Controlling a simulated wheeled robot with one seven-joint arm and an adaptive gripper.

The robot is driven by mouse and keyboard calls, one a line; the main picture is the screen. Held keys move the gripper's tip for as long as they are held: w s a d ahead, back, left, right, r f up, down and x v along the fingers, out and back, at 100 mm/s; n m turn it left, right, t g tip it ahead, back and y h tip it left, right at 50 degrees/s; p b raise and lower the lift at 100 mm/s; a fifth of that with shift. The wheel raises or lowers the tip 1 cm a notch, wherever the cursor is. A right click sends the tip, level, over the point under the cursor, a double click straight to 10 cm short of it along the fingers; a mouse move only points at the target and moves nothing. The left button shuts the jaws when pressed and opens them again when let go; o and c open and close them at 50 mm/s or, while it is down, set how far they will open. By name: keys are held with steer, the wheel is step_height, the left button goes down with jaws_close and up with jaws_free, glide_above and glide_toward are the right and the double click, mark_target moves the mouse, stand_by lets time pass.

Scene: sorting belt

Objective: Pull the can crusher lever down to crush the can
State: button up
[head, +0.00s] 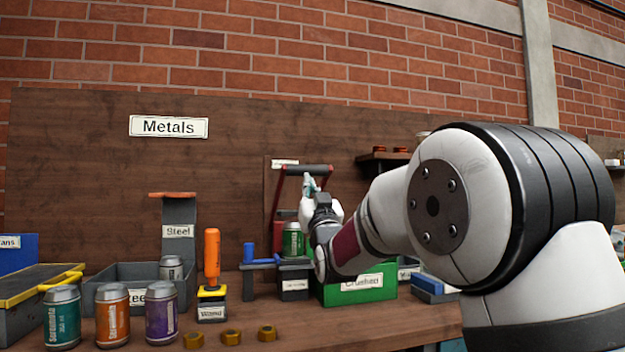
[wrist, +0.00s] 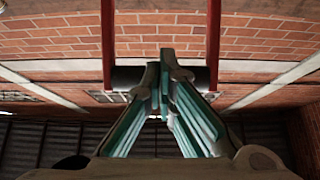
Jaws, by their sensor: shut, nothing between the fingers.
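The can crusher stands on the bench against the wooden board, with its red-armed lever (head: 278,200) raised. The lever's dark crossbar (head: 308,169) is at the top; it also spans between two red arms in the wrist view (wrist: 128,79). A green can (head: 292,240) stands upright in the crusher, below the lever. My gripper (head: 308,181) is shut and empty, its teal fingers pointing up close to the crossbar. In the wrist view my fingertips (wrist: 168,58) overlap the middle of the bar; whether they touch it I cannot tell.
A green "Crushed" bin (head: 362,294) sits below my arm. Left are a steel bin (head: 125,272), an orange-handled wand (head: 212,255) and several cans, including a purple one (head: 161,315). Brass nuts (head: 232,337) lie along the front edge.

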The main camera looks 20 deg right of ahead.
steer(key=o, duration=0.4)
steer(key=shift+r, duration=0.3)
steer(key=o, duration=1.8)
steer(key=shift+s+r, duration=0.1)
steer(key=shift+r, duration=0.05)
steer(key=shift+s+f+b, duration=0.6)
steer(key=shift+s+f, duration=0.55)
steer(key=shift+f, duration=1.25)
steer(key=shift+s+f+b, duration=0.6)
steer(key=shift+s+f, duration=0.6)
steer(key=shift+f, duration=1.2)
steer(key=shift+s+f+b, duration=0.6)
steer(key=shift+s+f, duration=0.55)
steer(key=shift+f, duration=1.25)
steer(key=v, duration=1.2)
steer(key=shift+f, duration=0.1)
